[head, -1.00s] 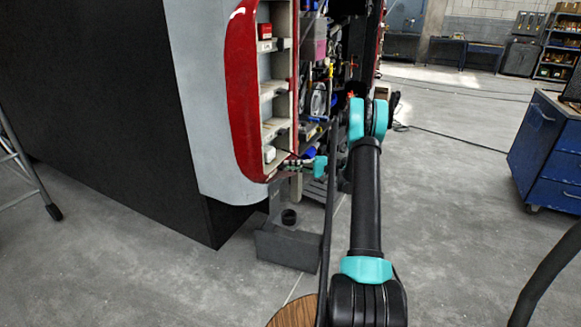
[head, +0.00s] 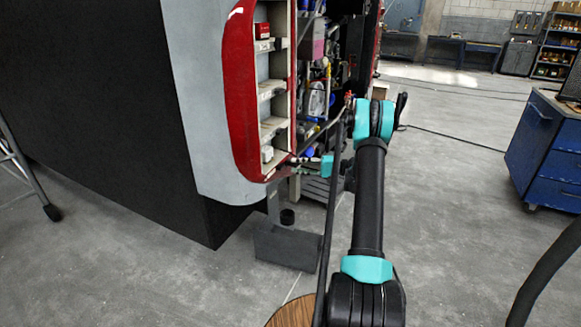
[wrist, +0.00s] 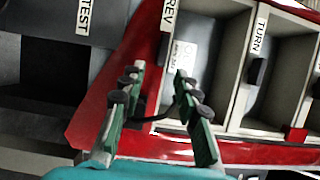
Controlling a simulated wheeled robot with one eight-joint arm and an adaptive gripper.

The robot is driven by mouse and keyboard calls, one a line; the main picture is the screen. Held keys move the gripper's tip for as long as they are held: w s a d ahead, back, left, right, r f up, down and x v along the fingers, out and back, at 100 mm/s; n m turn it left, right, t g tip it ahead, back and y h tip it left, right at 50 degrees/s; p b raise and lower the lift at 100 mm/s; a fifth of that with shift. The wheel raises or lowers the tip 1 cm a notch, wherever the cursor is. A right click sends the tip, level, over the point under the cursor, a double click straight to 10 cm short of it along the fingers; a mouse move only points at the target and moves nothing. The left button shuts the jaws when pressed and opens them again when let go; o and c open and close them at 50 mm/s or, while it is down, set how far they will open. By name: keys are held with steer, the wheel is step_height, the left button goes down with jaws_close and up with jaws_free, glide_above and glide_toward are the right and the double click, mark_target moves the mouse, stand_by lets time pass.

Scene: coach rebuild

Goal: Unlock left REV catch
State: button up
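In the wrist view, the compartment marked REV (wrist: 190,50) is a pale box set in a red surround, with a white label inside. A small dark block (wrist: 163,47) at its left wall looks like the catch; I cannot tell its exact state. My gripper (wrist: 160,70) has green fingers with black pads, spread apart, with nothing visibly held between them. Its fingertips are in front of the REV compartment's left part and hide some of it. In the head view, my gripper (head: 300,160) is small, beside the lower end of the red-edged lamp panel (head: 240,100).
The TURN compartment (wrist: 290,75) with its own dark block (wrist: 258,70) is right of REV. A red tab (wrist: 297,133) sits at its lower edge. A TEST label (wrist: 86,15) is on the left. A blue cabinet (head: 540,150) stands right; the floor between is open.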

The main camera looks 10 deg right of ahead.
steer(key=v, duration=0.8)
steer(key=shift+d, duration=0.1)
steer(key=s+a+r+g+h, duration=0.1)
steer(key=s+a+r+h, duration=0.25)
steer(key=s+a, duration=0.35)
steer(key=s+a+r+h, duration=0.2)
steer(key=s+a+h, duration=0.2)
steer(key=s+a, duration=0.3)
steer(key=s+d+f+n+h, duration=0.1)
steer(key=s+f+h, duration=0.1)
steer(key=s, duration=0.7)
steer(key=s+d+f+n+h, duration=0.1)
steer(key=s+h, duration=0.3)
steer(key=s, duration=0.5)
steer(key=s+d+f+h, duration=0.2)
steer(key=s+h, duration=0.2)
steer(key=s, duration=0.5)
steer(key=shift+d+f+n+t, duration=0.2)
steer(key=shift+f+n+t, duration=0.15)
steer(key=shift+n+t, duration=0.05)
